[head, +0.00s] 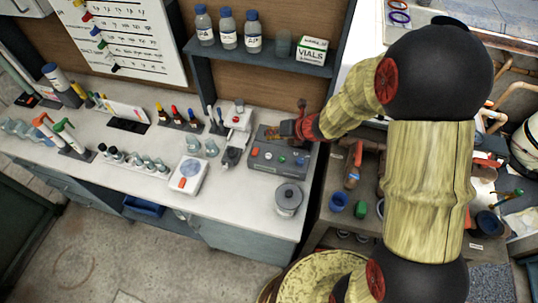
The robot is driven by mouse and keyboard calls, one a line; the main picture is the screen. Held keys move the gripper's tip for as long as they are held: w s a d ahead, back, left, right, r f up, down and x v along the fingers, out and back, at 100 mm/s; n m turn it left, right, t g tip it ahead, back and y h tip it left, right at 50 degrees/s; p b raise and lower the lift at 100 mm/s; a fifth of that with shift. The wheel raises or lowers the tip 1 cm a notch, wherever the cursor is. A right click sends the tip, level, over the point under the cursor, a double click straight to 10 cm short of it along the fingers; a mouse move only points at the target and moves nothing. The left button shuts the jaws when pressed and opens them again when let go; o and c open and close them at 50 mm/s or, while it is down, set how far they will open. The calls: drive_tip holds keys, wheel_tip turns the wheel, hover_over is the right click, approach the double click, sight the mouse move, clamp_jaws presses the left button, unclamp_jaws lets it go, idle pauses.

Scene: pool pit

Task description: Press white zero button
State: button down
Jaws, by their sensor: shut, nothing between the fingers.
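A grey control box (262,167) with a sloped front stands on the white counter, carrying a row of small coloured buttons. A pale button (268,155) sits in that row beside an orange-red one; no lettering is legible, so I cannot tell whether it is the zero button. My gripper (274,132) is shut and empty, just above the back of the box. Whether it touches the box cannot be told. A white scale (192,187) with a bluish round pan and an orange patch stands to the left; its small markings are unreadable.
A grey lidded pot (288,197) stands in front of the box. A white device (237,119) with a dark base is just left of it. A shelf (262,72) with bottles and a VIALS box (312,52) hangs behind.

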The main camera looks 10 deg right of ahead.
sight(270, 154)
idle(0.4)
wheel_tip(270, 154, down, 9)
drive_tip(key=b, duration=0.8)
drive_tip(key=shift+r, duration=0.1)
idle(1.0)
drive_tip(key=shift+f, duration=0.4)
drive_tip(key=shift+f+b, duration=0.45)
drive_tip(key=shift+b, duration=0.2)
idle(0.5)
drive_tip(key=shift+r, duration=0.1)
drive_tip(key=shift+r+p, duration=0.8)
drive_tip(key=shift+r, duration=0.1)
